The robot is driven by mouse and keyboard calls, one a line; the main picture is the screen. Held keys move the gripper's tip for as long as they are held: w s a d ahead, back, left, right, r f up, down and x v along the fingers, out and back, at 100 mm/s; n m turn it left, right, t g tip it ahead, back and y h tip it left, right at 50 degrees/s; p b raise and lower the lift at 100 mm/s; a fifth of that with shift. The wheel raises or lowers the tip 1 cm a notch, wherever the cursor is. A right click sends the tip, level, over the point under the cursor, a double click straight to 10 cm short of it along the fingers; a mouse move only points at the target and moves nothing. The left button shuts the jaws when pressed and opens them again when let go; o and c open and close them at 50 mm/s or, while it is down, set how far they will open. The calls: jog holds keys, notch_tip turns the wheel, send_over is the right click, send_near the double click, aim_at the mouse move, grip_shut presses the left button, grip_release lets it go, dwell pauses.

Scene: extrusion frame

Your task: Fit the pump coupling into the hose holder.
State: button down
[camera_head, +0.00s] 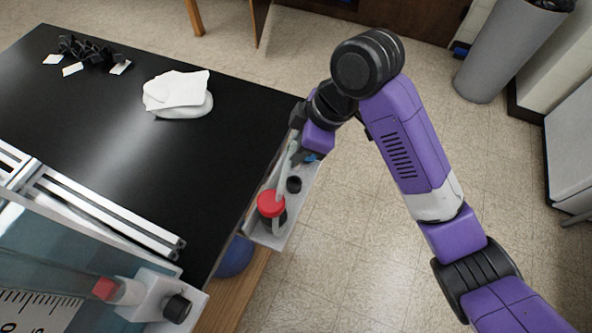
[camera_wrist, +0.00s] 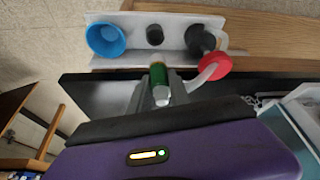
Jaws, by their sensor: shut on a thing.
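My gripper (camera_wrist: 161,94) is shut on a small green cylinder with silver ends, which looks like the pump coupling (camera_wrist: 158,75). The coupling points toward a pale rack (camera_wrist: 185,22) at the table's edge. The rack holds a blue cup (camera_wrist: 106,40), a black round part (camera_wrist: 155,35) and a black part with a red cap (camera_wrist: 215,66). I cannot tell for certain which of these is the hose holder. In the head view my arm reaches over the rack (camera_head: 262,238), and the coupling cannot be made out there.
The black table (camera_head: 190,180) is mostly clear. A white cloth-like pile (camera_head: 178,93) and several black parts with tags (camera_head: 85,50) lie on it. Metal rails (camera_head: 100,205) and a white block with a black knob (camera_head: 176,308) stand at the lower left.

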notch_tip(320, 180, down, 10)
jog(key=shift+r, duration=0.25)
jog(key=shift+f, duration=0.15)
jog(key=c, duration=1.2)
grip_release()
jog(key=v, duration=1.2)
jog(key=shift+b, duration=0.3)
jog(key=shift+a, duration=0.15)
